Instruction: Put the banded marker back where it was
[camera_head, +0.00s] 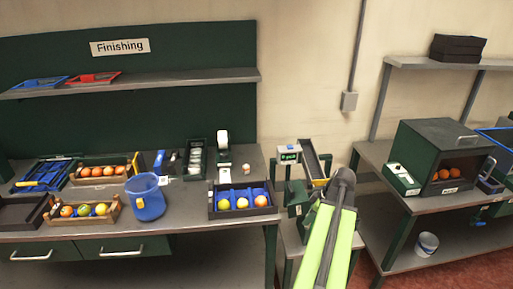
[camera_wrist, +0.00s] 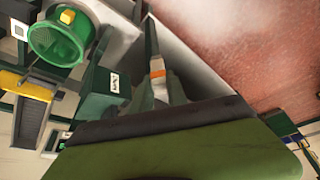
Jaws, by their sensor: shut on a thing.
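The banded marker (camera_wrist: 157,74) shows in the wrist view as a slim stick with a dark upper length, an orange band and a pale lower part. My gripper (camera_wrist: 158,92) is shut on its pale lower part, with grey fingers on both sides. The marker's dark end points away from my gripper, over a grey surface. My dark wrist and green arm cover the lower part of that view. In the head view my arm reaches in at the lower middle right and hides my gripper and the marker.
A small station with a green display (camera_head: 288,154) and a dark chute (camera_head: 313,160) stands beyond my arm. A round green bowl (camera_wrist: 58,42) is at upper left in the wrist view. A tray of fruit (camera_head: 243,214) and a blue bucket (camera_head: 147,204) are left; a dark oven-like box (camera_head: 432,146) is right.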

